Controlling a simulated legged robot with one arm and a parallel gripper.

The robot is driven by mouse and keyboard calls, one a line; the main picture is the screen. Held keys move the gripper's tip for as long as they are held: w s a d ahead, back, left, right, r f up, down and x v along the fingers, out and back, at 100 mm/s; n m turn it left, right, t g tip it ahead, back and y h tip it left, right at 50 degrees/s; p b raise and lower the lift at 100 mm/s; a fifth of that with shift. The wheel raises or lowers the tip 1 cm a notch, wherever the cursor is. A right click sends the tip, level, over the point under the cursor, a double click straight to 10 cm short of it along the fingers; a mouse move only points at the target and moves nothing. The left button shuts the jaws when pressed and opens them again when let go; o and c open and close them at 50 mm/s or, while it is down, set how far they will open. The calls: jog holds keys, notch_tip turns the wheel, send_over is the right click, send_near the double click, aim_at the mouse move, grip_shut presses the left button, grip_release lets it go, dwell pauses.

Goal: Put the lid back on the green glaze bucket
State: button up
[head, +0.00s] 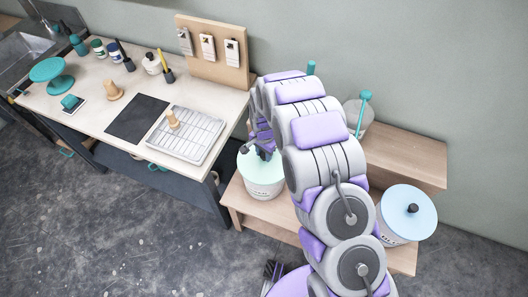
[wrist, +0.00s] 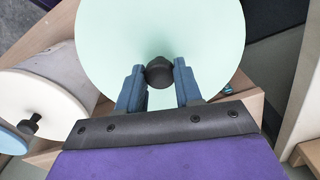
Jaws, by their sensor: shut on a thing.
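The pale mint-green lid (wrist: 160,30) fills the top of the wrist view, with its black knob (wrist: 159,72) between my fingers. My gripper (wrist: 158,76) is shut on that knob. In the head view my gripper (head: 262,153) is at the top of the white bucket (head: 264,187) on the left end of the low wooden bench. The mint lid (head: 250,163) shows there over the bucket's mouth, roughly lined up with it. I cannot tell whether the lid is fully seated. My arm hides part of the lid's right side.
A bucket with a light-blue lid (head: 408,208) stands on the bench's right. A white lid (wrist: 35,105) shows at left in the wrist view. A grey bucket with a teal-handled tool (head: 364,100) stands behind my arm. The worktable (head: 85,115) is close on the left.

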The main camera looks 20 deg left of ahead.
dwell(0.3)
jog(key=o, duration=1.7)
jog(key=shift+c, duration=0.2)
jog(key=shift+r, duration=0.1)
jog(key=shift+r+p, duration=1.15)
jog(key=shift+r, duration=2.25)
jog(key=shift+c, duration=0.4)
grip_shut()
jog(key=shift+f, duration=0.25)
jog(key=shift+f, duration=0.3)
